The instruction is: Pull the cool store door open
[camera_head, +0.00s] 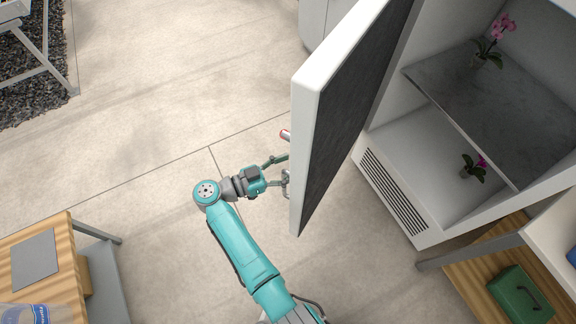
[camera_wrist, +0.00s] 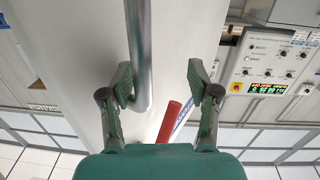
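The cool store door (camera_head: 310,120) is a thick white panel with a dark inner face. It stands swung wide open from the white cabinet. My gripper (camera_head: 283,170) is at the door's outer side, near its free end. In the wrist view my gripper (camera_wrist: 160,85) has its fingers spread wide. The silver bar handle (camera_wrist: 139,50) runs between them, close to the left finger; whether it touches is unclear. The door's pale outer face (camera_wrist: 85,50) lies behind. In the head view only a bit of the handle (camera_head: 286,183) shows; the door hides the rest.
The cool store (camera_head: 398,158) has a grey shelf and two pink orchids inside. A red-ended rod (camera_wrist: 172,122) is by the handle. A wooden table (camera_head: 70,265) is at lower left, a green box (camera_head: 520,293) at lower right. The floor left of the door is clear.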

